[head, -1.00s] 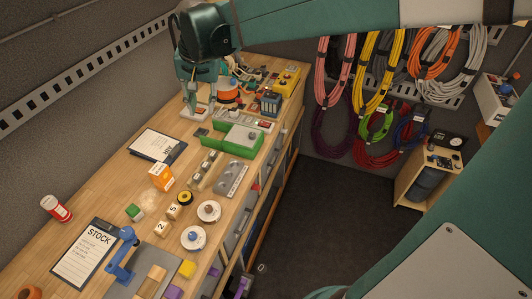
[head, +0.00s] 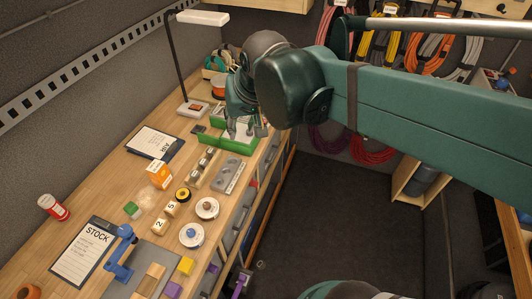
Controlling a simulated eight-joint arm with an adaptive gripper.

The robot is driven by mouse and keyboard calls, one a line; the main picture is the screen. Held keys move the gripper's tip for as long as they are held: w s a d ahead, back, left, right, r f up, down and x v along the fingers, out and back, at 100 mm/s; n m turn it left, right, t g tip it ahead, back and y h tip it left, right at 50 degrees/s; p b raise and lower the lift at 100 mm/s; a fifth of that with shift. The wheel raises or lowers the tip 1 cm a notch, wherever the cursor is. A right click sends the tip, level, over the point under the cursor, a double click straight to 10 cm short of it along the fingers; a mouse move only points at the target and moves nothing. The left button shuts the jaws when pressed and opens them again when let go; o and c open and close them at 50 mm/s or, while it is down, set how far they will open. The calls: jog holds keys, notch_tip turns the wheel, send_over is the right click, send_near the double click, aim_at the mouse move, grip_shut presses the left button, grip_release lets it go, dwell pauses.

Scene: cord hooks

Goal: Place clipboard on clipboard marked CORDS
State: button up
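A clipboard (head: 85,252) headed STOCK lies flat on the bench at the lower left. Another clipboard (head: 155,143), with a white sheet whose heading is turned and hard to read, lies further back on the bench. I cannot make out a clipboard marked CORDS. My gripper (head: 245,132) points down over the green case, far right of the further clipboard. Its fingers are small and partly hidden by the arm, so I cannot tell whether they are open or shut. I see no clipboard in it.
The green case (head: 236,146) is under my gripper. A desk lamp (head: 203,17) stands behind. An orange box (head: 159,174), tape rolls (head: 207,208), a blue tool (head: 121,250) and a red-and-white can (head: 52,206) stand on the bench. Bare bench lies left of the further clipboard.

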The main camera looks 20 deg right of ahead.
jog(key=s+d+f+n+t, duration=0.1)
jog(key=s+d+f+n, duration=0.1)
jog(key=s, duration=0.7)
jog(key=shift+s+d+f+t, duration=0.35)
jog(key=shift+d+f, duration=0.2)
jog(key=shift+f, duration=0.6)
jog(key=o, duration=2.4)
jog(key=shift+w+a+r, duration=0.3)
jog(key=shift+w+r, duration=0.05)
jog(key=shift+w, duration=0.15)
jog(key=w+a+f+n+g+p, duration=0.1)
jog(key=w+a+n+g+p, duration=0.15)
jog(key=w+a, duration=0.55)
jog(key=w+a+f+n+g+p, duration=0.1)
jog(key=w+a+n+g, duration=0.25)
jog(key=w, duration=0.75)
jog(key=w+a+f+n+g+p, duration=0.1)
jog(key=w+a+f+n, duration=0.2)
jog(key=w+a+f, duration=0.3)
jog(key=shift+a+f, duration=0.35)
jog(key=shift+a, duration=0.25)
